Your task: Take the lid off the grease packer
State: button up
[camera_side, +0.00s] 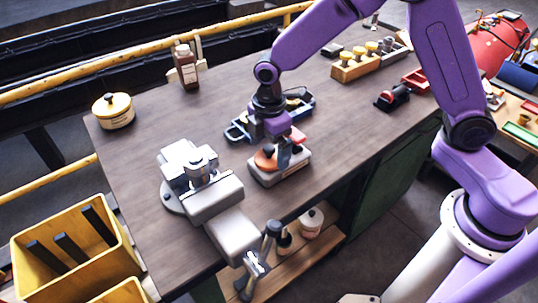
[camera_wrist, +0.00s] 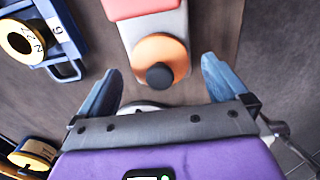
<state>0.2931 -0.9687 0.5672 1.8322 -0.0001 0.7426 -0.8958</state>
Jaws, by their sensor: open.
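The grease packer looks to be the grey block-like unit (camera_side: 285,172) near the table's front edge. On it sits a round orange lid (camera_side: 264,160) with a black knob. The wrist view shows the lid (camera_wrist: 172,48) from above, on the grey body (camera_wrist: 131,33), with a pinkish-red part at the top of the picture. My gripper (camera_wrist: 160,68) is open, its two blue-grey fingers on either side of the lid and knob with space between. In the side view my gripper (camera_side: 281,152) is low over the unit and hides part of it. I see no contact with the lid.
A blue tray (camera_side: 238,132) with black-and-yellow parts lies just behind the unit. A grey vise (camera_side: 205,190) stands to its left. A yellow-lidded pot (camera_side: 113,111) and a brown bottle (camera_side: 186,68) stand farther back. The table's middle left is clear.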

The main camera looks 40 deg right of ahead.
jog(key=shift+f, duration=0.8)
jog(key=shift+c, duration=0.3)
jog(key=c, duration=1)
jog(key=shift+r, duration=0.1)
